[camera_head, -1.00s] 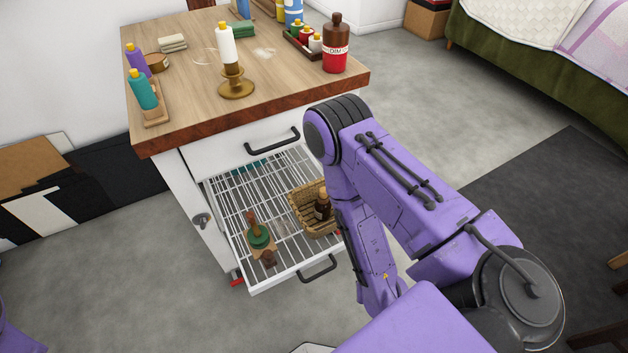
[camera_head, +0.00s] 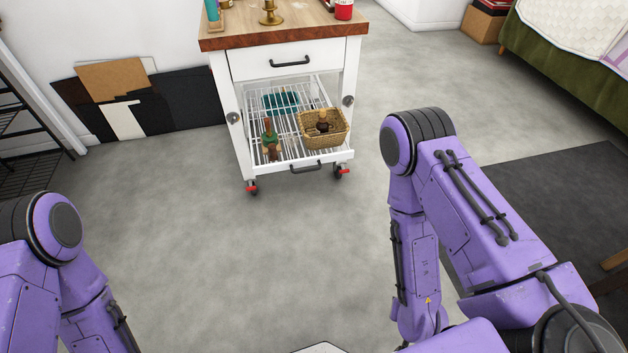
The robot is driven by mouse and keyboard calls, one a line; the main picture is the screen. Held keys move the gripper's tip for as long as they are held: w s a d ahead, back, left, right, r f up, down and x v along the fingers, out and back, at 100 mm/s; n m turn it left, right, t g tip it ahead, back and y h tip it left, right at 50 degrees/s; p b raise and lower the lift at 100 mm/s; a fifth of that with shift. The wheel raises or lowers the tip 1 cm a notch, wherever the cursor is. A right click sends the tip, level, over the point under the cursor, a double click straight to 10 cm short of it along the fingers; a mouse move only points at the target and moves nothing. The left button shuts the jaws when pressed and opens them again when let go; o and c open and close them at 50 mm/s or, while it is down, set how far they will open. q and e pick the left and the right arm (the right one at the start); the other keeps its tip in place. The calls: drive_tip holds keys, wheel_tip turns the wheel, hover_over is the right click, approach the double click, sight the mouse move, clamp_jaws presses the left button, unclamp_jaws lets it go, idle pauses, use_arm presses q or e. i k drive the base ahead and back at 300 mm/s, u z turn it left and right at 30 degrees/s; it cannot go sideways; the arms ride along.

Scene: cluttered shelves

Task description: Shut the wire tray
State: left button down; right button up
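The white wire tray (camera_head: 291,150) is the lower pull-out shelf of a white wheeled cart (camera_head: 244,135) with a wooden top. The tray sticks out a little past the cart's front legs. Its dark handle (camera_head: 305,168) is on its front edge. A wicker basket (camera_head: 323,139) with a dark bottle and a small green and brown object (camera_head: 270,139) stand on the tray. A teal item (camera_head: 281,101) lies further back. Both my purple arms are bent in the foreground, well apart from the tray. Neither gripper shows.
The drawer (camera_head: 272,61) above the tray is closed. The cart stands on red-and-black casters. Grey floor (camera_head: 240,265) lies open between me and the cart. Dark panels (camera_head: 170,102) lean on the wall at left. A black rug (camera_head: 560,190) lies at right.

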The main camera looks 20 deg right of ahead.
sight(292, 164)
drive_tip(key=z, duration=0.6)
drive_tip(key=i, duration=1.15)
drive_tip(key=z, duration=0.1)
